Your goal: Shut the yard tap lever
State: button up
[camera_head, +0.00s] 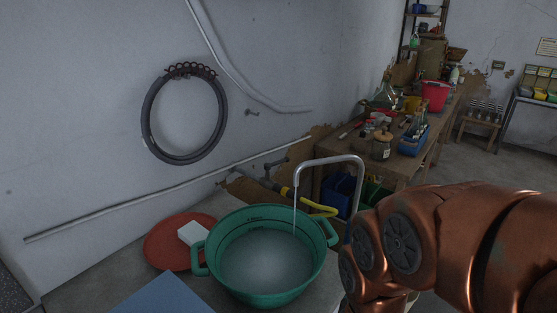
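The yard tap (267,182) sits on the wall behind the green tub, at the end of a short pipe. A dark lever-like part (277,162) stands out above it; its exact setting is hard to tell. A yellow hose (315,207) runs from the tap to the right. A grey swan-neck spout (331,159) arches over the green two-handled tub (323,255). A thin stream of water (295,212) falls from the spout into the tub, which holds cloudy water (266,265). My copper arm fills the lower right; my gripper is not visible.
A red round lid (165,246) with a white block (193,233) lies left of the tub, near a blue sheet (163,296). A long pipe (130,203) runs along the wall. A cluttered workbench (403,168) stands behind right.

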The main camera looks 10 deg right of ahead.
aim_at(267, 166)
jog(key=u, duration=1.8)
jog(key=k, duration=0.45)
jog(key=z, duration=0.5)
